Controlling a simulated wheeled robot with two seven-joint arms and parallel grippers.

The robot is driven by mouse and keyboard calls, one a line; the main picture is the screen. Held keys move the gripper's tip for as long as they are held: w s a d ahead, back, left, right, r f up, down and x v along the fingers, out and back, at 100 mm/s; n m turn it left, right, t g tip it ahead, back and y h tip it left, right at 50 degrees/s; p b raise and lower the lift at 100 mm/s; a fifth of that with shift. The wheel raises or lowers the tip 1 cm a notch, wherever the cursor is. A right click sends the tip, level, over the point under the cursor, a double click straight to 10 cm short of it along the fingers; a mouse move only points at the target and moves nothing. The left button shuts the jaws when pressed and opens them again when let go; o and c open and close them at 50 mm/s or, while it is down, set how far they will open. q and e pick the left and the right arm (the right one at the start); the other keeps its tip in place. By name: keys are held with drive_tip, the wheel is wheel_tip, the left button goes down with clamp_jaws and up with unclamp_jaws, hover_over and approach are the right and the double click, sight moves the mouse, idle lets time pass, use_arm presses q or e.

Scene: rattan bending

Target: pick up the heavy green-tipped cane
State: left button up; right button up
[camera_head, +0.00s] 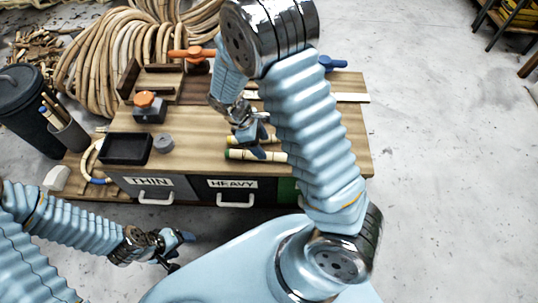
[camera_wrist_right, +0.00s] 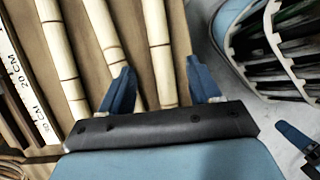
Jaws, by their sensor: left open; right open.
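A pale cane with a green tip (camera_head: 238,154) lies flat near the front of the wooden bench in the head view, above the drawer labelled HEAVY. Another pale cane (camera_head: 236,140) lies just behind it. My right gripper (camera_head: 257,145) is open over these canes, and my arm hides their right parts. In the right wrist view, several jointed canes run lengthwise, and one cane (camera_wrist_right: 157,45) lies between the open fingers (camera_wrist_right: 159,66). No green tip shows there, so I cannot tell which cane this is. My left gripper (camera_head: 186,241) is open and empty, low in front of the bench.
The bench (camera_head: 190,142) carries a black tray (camera_head: 126,148), a grey round piece (camera_head: 163,142) and an orange-topped device (camera_head: 149,107). Orange (camera_head: 192,53) and blue (camera_head: 332,64) clamps stand behind. A dark bin (camera_head: 30,110) stands left.

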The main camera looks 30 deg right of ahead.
sight(268, 154)
drive_tip(key=x, duration=0.5)
drive_tip(key=shift+f, duration=0.4)
clamp_jaws()
